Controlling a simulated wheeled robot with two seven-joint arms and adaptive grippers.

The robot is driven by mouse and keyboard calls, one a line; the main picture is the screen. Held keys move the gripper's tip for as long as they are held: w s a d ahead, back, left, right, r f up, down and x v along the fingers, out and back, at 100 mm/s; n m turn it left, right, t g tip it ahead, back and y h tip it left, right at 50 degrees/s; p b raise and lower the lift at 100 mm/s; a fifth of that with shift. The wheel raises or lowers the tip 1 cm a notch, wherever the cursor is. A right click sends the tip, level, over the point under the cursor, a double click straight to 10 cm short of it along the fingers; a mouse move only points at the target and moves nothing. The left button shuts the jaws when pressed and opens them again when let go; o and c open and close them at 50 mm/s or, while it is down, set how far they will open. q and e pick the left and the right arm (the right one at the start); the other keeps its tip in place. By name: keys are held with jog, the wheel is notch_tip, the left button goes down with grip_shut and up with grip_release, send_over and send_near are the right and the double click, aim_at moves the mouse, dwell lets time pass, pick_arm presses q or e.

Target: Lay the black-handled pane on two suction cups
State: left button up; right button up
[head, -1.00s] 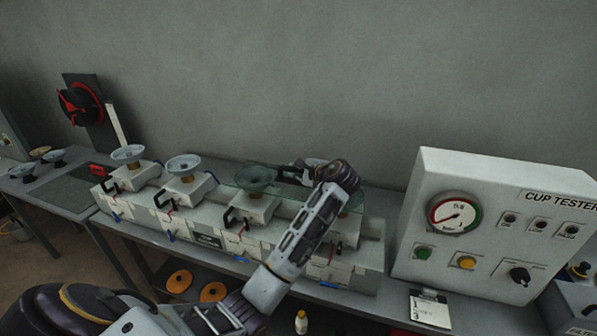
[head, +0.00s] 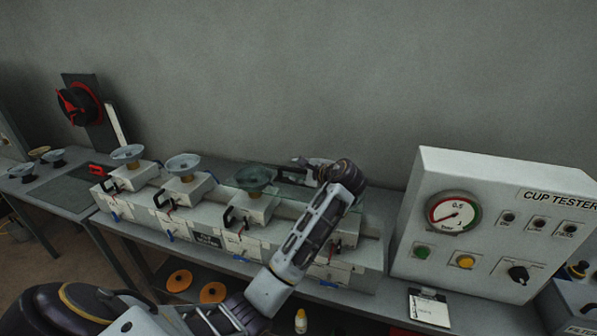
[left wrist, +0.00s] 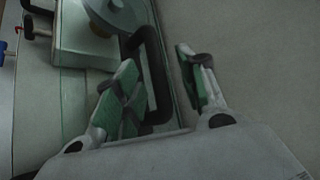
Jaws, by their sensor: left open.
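The clear pane (head: 290,190) shows faintly beside and behind the third suction cup (head: 255,178), partly hidden by my left arm. I cannot tell whether it rests on the cups. Its black handle (left wrist: 150,75) shows in the left wrist view, between the fingers of my open left gripper (left wrist: 158,88) and nearer the left finger. In the head view the left gripper (head: 308,164) is at the far side of the cup row, its fingertips small and dark. A cup farther right is mostly hidden by my arm. My right gripper is not in view.
Two other cups, one at the left end (head: 128,152) and one beside it (head: 184,162), stand bare on white blocks. The cup tester box (head: 500,225) stands at the right. A clipboard (head: 428,308) lies before it. The grey wall rises close behind the bench.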

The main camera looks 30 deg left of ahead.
pick_arm(q)
jog(key=v, duration=1)
jog(key=shift+a, duration=0.1)
dwell(0.4)
